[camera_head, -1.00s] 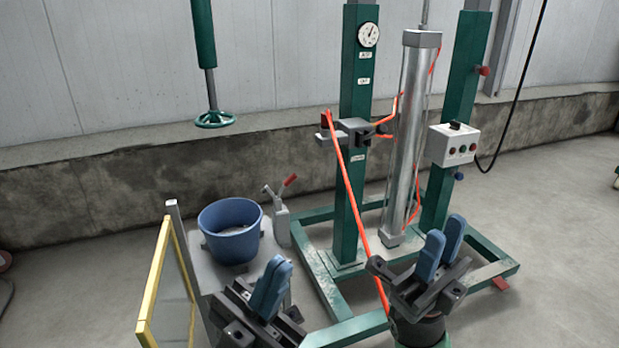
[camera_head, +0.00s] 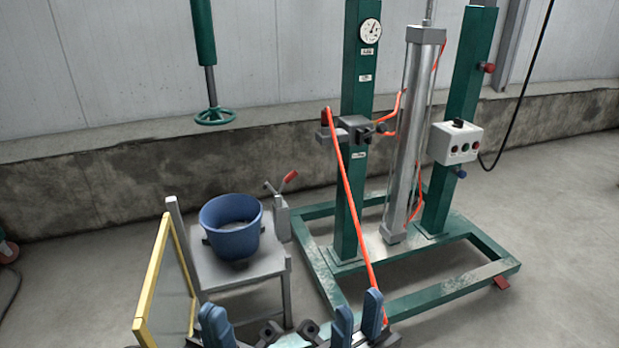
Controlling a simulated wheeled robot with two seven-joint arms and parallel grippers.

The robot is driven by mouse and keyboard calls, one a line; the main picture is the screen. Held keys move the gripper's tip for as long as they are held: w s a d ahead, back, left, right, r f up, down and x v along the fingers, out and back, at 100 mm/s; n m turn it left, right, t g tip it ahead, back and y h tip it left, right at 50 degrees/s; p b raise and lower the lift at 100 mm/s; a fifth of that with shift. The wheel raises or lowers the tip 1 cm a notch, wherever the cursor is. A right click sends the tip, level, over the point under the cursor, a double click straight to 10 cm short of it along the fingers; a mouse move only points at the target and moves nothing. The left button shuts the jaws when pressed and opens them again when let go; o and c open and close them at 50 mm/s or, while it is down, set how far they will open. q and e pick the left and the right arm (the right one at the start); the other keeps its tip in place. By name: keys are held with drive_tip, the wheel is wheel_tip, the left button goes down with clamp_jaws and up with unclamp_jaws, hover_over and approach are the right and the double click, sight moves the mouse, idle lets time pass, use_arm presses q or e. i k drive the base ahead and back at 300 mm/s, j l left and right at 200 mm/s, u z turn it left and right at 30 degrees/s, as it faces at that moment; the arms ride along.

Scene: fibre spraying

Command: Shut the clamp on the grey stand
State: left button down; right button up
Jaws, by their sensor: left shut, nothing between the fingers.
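The clamp (camera_head: 281,188) sits at the right back corner of the grey stand (camera_head: 262,267). Its red handle (camera_head: 289,177) is raised and tilts up to the right. Its small dark arm also stands up, leaning left, so the clamp looks open. My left gripper (camera_head: 215,322) is shut and empty at the bottom edge, in front of the stand and well apart from the clamp. My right gripper (camera_head: 358,315) is also at the bottom edge, right of the left one. Its blue fingertips show with a small gap, but its lower parts are cut off.
A blue bucket (camera_head: 232,243) stands on the grey stand, left of the clamp. A yellow-edged panel (camera_head: 155,280) is at its left. A green frame (camera_head: 357,100) with a clear cylinder (camera_head: 413,130) stands to the right. A green handwheel (camera_head: 215,117) hangs above.

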sight(293, 174)
drive_tip(key=i+l, duration=0.1)
drive_tip(key=l, duration=1.1)
drive_tip(key=i+l, duration=0.15)
drive_tip(key=l, duration=0.45)
drive_tip(key=i+l, duration=0.1)
drive_tip(key=l, duration=0.55)
